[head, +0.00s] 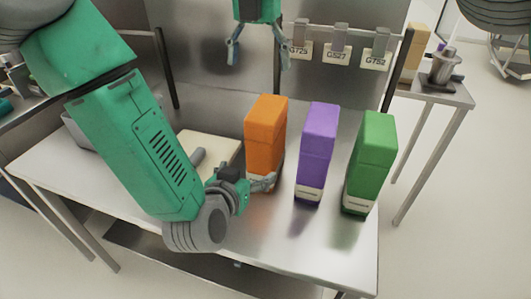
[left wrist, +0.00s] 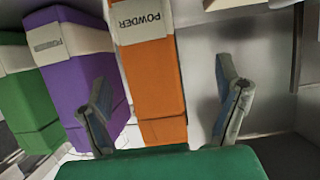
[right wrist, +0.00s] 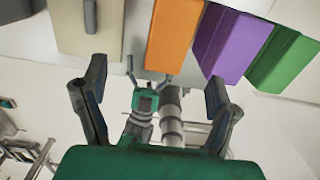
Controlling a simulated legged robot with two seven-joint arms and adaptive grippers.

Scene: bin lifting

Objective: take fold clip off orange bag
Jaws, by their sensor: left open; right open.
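The orange bag (head: 264,140) stands upright on the table, left of the purple bag (head: 317,150) and green bag (head: 370,160). My left gripper (head: 258,183) is open low at its near side. In the left wrist view the orange bag (left wrist: 150,80), with a POWDER label, shows between the spread fingers (left wrist: 163,108); I cannot tell if they touch it. My right gripper (head: 258,55) is open and empty, above and behind the bags. In the right wrist view the orange bag (right wrist: 172,38) is above the open fingers (right wrist: 150,85). I make out no fold clip on the orange bag.
Grey clips with tags G725 (head: 299,50), G527 (head: 337,54) and G752 (head: 376,61) hang on a rail behind the bags. A pale board (head: 222,148) with a grey handle lies left of the orange bag. The table's front right (head: 310,245) is clear.

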